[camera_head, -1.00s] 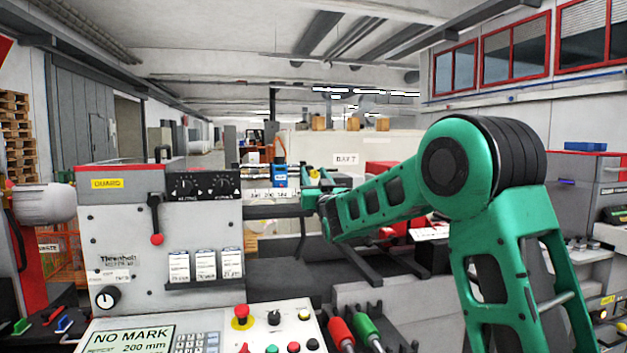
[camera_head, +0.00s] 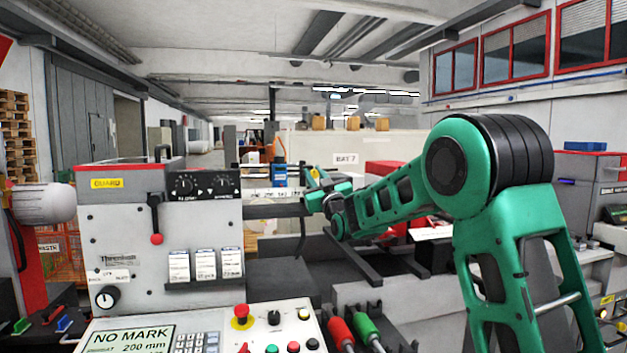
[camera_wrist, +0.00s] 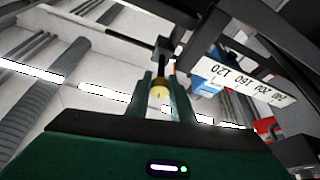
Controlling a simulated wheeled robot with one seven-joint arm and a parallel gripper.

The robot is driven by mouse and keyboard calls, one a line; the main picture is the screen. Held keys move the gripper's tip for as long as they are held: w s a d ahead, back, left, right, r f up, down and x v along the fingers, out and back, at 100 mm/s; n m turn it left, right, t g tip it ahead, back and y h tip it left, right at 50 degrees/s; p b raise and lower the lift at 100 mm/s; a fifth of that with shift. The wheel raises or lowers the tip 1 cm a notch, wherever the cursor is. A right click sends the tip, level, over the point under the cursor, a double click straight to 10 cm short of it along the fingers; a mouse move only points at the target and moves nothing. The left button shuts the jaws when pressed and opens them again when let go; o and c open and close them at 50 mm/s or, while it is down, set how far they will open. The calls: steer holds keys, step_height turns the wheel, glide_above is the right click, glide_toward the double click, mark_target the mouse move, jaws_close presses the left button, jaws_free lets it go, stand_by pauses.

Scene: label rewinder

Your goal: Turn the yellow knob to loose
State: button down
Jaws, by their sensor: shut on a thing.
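The yellow knob (camera_wrist: 160,92) shows in the wrist view between the two fingers of my gripper (camera_wrist: 163,88), at the end of a dark rod. The fingers are shut on it from both sides. A white scale strip (camera_wrist: 238,78) with printed numbers lies to the right of the knob. In the head view my gripper (camera_head: 312,178) is small and far off, at the right end of the scale rail (camera_head: 275,194). The knob is too small there to make out.
The grey machine panel (camera_head: 125,225) with a red-tipped lever (camera_head: 156,238) stands at the left. A blue device (camera_head: 279,175) sits on the rail close to my gripper. A control console (camera_head: 270,335) and red and green handled tools (camera_head: 340,332) are in front.

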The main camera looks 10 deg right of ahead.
steer(key=n+y, duration=0.1)
steer(key=n, duration=0.2)
steer(key=n+g+y, duration=0.1)
steer(key=n, duration=0.2)
steer(key=shift+y, duration=0.4)
steer(key=n+g+y, duration=0.1)
steer(key=n+g, duration=0.1)
steer(key=n, duration=0.5)
steer(key=n+g+y, duration=0.1)
steer(key=n, duration=0.1)
steer(key=shift+a+f+n+g, duration=0.1)
steer(key=shift+n+g, duration=0.2)
steer(key=shift+f+n+g, duration=0.1)
steer(key=shift+n+g, duration=0.4)
steer(key=shift+n, duration=0.7)
steer(key=c, duration=1.5)
jaws_free()
steer(key=shift+c, duration=0.2)
steer(key=shift+s, duration=0.1)
